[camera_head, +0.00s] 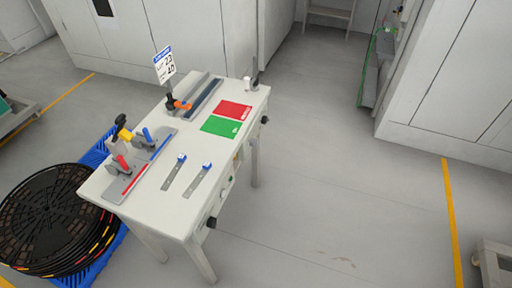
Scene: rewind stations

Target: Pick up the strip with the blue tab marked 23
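Two thin grey strips lie side by side near the front of the white table. The left strip (172,175) has a blue tab (181,157) at its far end. The right strip (195,183) also has a blue tab (206,165) at its far end. Any marks on the tabs are too small to read, so I cannot tell which one is marked 23. A sign (164,64) on a post at the back of the table shows 23 and 40. My gripper is not in view.
The white table (215,155) also holds a clamp fixture (140,165) with coloured handles, a grey rail (205,97), a red pad (234,109) and a green pad (220,127). Black reels (50,220) lie on a blue pallet (112,245) at left. The floor right of the table is clear.

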